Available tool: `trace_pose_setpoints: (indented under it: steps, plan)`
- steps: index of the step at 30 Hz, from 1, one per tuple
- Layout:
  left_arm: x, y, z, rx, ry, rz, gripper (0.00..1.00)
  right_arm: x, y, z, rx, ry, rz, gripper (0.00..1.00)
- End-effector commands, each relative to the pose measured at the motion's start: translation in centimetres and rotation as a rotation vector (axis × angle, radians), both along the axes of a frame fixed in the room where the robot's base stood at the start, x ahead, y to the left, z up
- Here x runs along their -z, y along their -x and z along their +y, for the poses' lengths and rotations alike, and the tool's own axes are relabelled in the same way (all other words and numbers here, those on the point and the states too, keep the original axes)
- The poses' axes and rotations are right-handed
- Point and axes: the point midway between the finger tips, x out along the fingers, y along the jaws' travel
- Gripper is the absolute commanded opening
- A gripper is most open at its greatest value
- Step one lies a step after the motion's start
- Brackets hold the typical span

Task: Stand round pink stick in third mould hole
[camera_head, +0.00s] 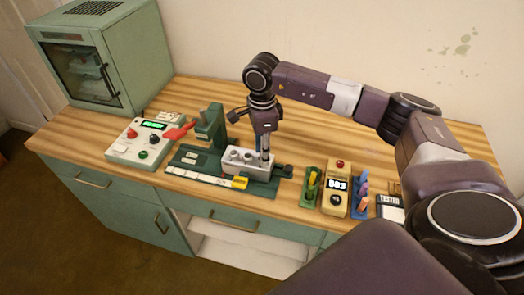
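The light grey mould block (236,168) sits on a dark green base in the middle of the table, with round holes along its top. My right gripper (265,154) points down over the right part of the mould, its tips at or just above the block. The fingers are small and dark, so I cannot tell whether they hold a stick. A pink-orange stick (362,204) stands at the front of a small blue rack (357,213), with purple and blue sticks behind it. I cannot tell its cross-section. My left gripper is out of view.
A green press (209,135) stands left of the mould, beside a pale control box (139,143). Right of the mould are a green holder (311,195) with yellow pieces and a beige counter box (336,190). A green cabinet (105,55) stands at the back left.

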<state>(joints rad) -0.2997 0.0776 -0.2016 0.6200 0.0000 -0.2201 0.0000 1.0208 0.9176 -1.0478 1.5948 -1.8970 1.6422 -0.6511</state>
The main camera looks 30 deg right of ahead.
Motion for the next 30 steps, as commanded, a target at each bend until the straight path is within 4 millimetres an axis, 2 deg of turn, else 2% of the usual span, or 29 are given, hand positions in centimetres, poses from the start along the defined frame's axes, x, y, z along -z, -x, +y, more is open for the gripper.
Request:
trace_pose_setpoints:
  steps: [5,8,21,25,30]
  plan:
    - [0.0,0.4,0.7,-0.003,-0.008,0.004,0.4,-0.2,0.0,0.0,0.0,0.0,-0.001,0.32]
    - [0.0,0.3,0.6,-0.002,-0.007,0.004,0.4,-1.0,-0.1,0.0,0.0,-0.001,-0.003,0.32]
    - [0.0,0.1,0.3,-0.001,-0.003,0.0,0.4,-9.6,0.0,0.0,0.0,0.0,-0.003,0.32]
    - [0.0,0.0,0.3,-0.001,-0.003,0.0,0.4,-11.2,0.0,0.0,0.0,0.0,-0.002,0.32]
    - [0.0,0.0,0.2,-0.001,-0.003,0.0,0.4,-12.0,0.0,0.0,0.0,0.0,0.0,0.32]
